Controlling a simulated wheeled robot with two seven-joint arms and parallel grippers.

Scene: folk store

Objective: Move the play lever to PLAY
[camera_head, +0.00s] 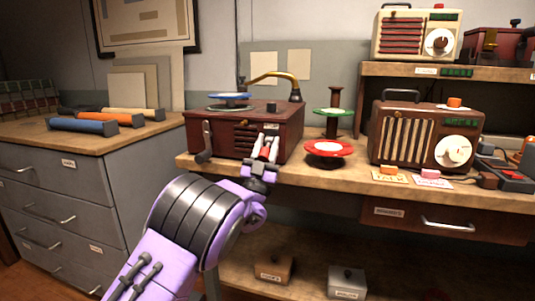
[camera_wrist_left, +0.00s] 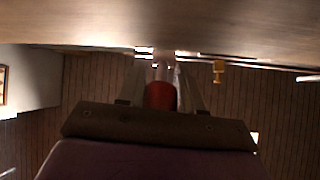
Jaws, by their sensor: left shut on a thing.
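A dark red wooden record player (camera_head: 222,135) with a blue disc (camera_head: 230,97) on top and a curved brass arm (camera_head: 274,76) stands on the workbench. My left gripper (camera_head: 267,150) reaches its front panel from below. The fingers are shut on a small red piece at the panel, which I take for the play lever; its red end (camera_wrist_left: 161,96) shows between the fingers in the left wrist view. The fingers hide most of the lever, and I cannot read its position or any PLAY mark. My right gripper is not in view.
A red spool (camera_head: 328,150) stands close right of my gripper, with a green-topped spool (camera_head: 333,112) behind. A brown radio (camera_head: 425,137) is farther right. Blue, orange and cream rolls lie on the left cabinet (camera_head: 60,180).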

